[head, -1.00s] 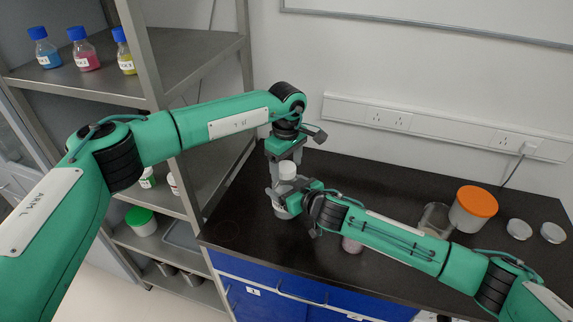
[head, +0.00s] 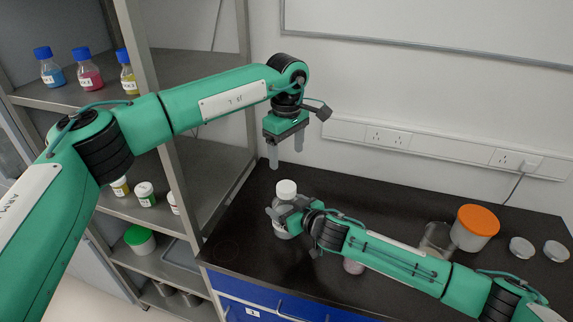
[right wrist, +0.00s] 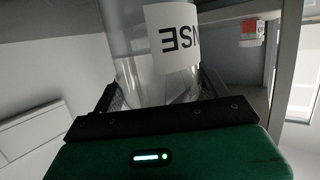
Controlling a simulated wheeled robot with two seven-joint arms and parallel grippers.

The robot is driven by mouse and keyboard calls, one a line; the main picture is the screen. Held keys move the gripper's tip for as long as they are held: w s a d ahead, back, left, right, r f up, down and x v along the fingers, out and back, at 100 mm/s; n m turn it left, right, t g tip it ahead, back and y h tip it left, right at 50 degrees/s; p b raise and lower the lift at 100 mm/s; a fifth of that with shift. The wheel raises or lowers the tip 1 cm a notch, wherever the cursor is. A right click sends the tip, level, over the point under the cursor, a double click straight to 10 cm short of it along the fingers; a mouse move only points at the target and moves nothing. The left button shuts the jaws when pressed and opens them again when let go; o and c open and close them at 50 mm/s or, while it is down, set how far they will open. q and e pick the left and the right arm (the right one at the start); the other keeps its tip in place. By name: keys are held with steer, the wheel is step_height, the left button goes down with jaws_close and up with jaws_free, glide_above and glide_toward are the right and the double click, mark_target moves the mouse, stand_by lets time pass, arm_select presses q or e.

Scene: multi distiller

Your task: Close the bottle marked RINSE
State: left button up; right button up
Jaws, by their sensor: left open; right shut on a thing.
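The bottle (head: 281,229) is clear with a white cap (head: 286,188) on its top. It stands upright on the dark bench near its left end. In the right wrist view the bottle (right wrist: 130,75) carries a white label (right wrist: 174,40) with inverted letters, part of RINSE. My right gripper (head: 283,212) is shut around the bottle's body from the right. My left gripper (head: 286,158) is open and empty, pointing down above the cap, apart from it. How tightly the cap sits cannot be seen.
An orange-lidded jar (head: 474,232), a clear beaker (head: 436,236) and two round pale lids (head: 521,247) are at the bench's right. A pinkish container (head: 353,266) is partly hidden under my right arm. Shelves (head: 190,158) with bottles stand at left.

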arm_select(q)
steer(key=shift+r, duration=0.45)
arm_select(e)
steer(key=o, duration=1.9)
arm_select(q)
steer(key=shift+f+b, duration=1.2)
steer(key=shift+f, duration=0.1)
arm_select(e)
steer(key=shift+v, duration=6.9)
steer(key=shift+d+r, duration=0.1)
